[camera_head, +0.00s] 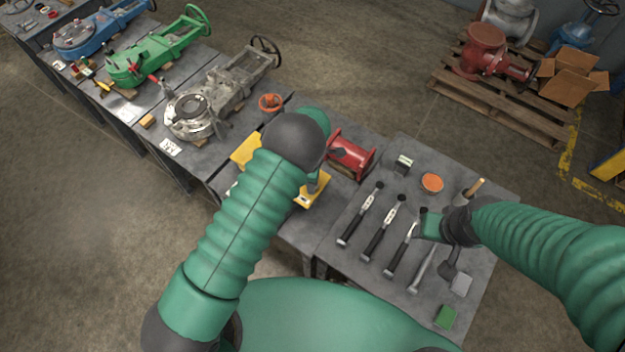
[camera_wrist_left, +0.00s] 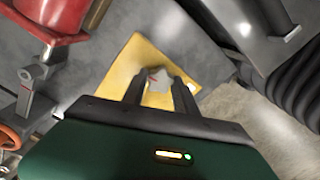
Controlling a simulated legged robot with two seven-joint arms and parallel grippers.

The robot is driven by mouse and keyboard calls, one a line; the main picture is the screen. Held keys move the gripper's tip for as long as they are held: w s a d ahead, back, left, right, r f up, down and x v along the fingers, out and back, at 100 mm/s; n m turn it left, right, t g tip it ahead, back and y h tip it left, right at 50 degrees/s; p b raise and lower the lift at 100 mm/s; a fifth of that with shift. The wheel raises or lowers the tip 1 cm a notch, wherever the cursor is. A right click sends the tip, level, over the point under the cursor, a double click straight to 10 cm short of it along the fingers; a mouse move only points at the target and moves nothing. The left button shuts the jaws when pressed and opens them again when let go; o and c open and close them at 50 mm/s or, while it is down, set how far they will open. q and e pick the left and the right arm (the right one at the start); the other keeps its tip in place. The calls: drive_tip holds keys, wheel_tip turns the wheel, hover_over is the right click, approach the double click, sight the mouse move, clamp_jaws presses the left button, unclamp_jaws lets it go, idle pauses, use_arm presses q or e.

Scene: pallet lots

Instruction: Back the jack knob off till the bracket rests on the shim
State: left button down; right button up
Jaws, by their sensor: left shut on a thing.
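In the left wrist view a pale grey star-shaped knob (camera_wrist_left: 159,79) stands over a yellow plate-like bracket (camera_wrist_left: 125,72). My left gripper (camera_wrist_left: 159,88) is shut on the knob, one finger at each side. In the head view parts of the yellow bracket (camera_head: 245,151) show on the bench beside my left arm, which hides the knob and most of my left gripper. I cannot make out the shim or whether the bracket touches it. My right gripper (camera_head: 430,226) is over the tool table, by the wrenches; its fingers are not clear.
A red flanged part (camera_head: 350,155) stands close to the right of my left gripper. An orange handwheel (camera_head: 270,102) is behind. The tool table (camera_head: 490,210) holds several wrenches (camera_head: 383,228), an orange round tin (camera_head: 432,183) and a green block (camera_head: 445,317).

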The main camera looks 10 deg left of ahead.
use_arm(q)
drive_tip(key=n, duration=0.4)
drive_tip(key=n+p, duration=0.1)
drive_tip(key=n, duration=0.1)
drive_tip(key=shift+w+r, duration=0.2)
drive_tip(key=shift+w, duration=0.05)
idle(0.5)
drive_tip(key=c, duration=1.2)
unclamp_jaws()
drive_tip(key=shift+o, duration=1.2)
drive_tip(key=shift+f, duration=0.1)
drive_tip(key=shift+s, duration=0.1)
wheel_tip(320, 180, up, 17)
drive_tip(key=shift+f, duration=0.15)
